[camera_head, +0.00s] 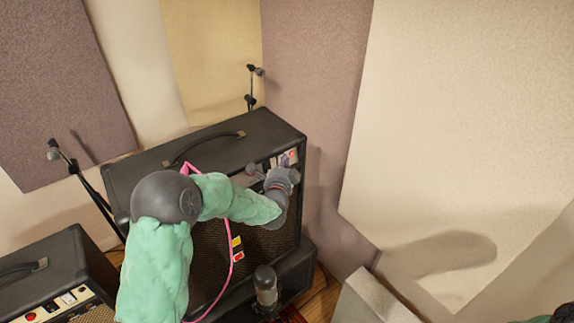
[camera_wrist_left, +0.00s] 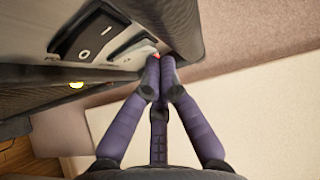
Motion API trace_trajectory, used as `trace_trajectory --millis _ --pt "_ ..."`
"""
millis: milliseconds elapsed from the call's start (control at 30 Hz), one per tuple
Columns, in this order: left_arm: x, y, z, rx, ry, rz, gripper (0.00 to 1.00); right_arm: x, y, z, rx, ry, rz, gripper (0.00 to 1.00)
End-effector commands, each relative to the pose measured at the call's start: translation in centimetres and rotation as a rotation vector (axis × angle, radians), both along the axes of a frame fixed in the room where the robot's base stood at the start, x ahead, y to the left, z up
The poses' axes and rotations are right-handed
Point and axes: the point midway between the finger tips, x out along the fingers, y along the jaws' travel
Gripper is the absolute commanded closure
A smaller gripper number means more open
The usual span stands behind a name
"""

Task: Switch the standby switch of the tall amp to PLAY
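The tall amp (camera_head: 272,131) stands in the corner, and its control panel (camera_head: 292,156) with a red light is at the top right of its front. My left gripper (camera_head: 280,172) is right at this panel. In the left wrist view a black rocker switch (camera_wrist_left: 92,38) marked O and I sits on the panel, with a second switch plate (camera_wrist_left: 134,51) beside it. The fingertips (camera_wrist_left: 161,72) are together with nothing seen between them, close to the panel's end by a reddish light. I cannot tell whether they touch a switch, or read the standby position.
A smaller amp (camera_head: 62,262) stands at the lower left. Microphones on stands are at the left (camera_head: 54,150) and behind the amp (camera_head: 252,72). Another microphone (camera_head: 265,285) is in front of the grille, near a pink cable (camera_head: 231,262). Wall panels close off the right.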

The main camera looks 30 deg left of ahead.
Motion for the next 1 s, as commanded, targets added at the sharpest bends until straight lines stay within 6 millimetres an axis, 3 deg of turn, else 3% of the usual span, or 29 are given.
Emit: trace_trajectory --millis 767,1000 --pt "0.4 1.0 0.5 -0.013 0.000 0.002 1.00 0.0 0.0 -0.5 0.000 0.000 0.000 0.42" --pt "-0.2 -0.9 0.6 0.004 -0.008 -0.003 1.00 0.0 0.0 0.1 0.000 0.000 0.000 0.42"
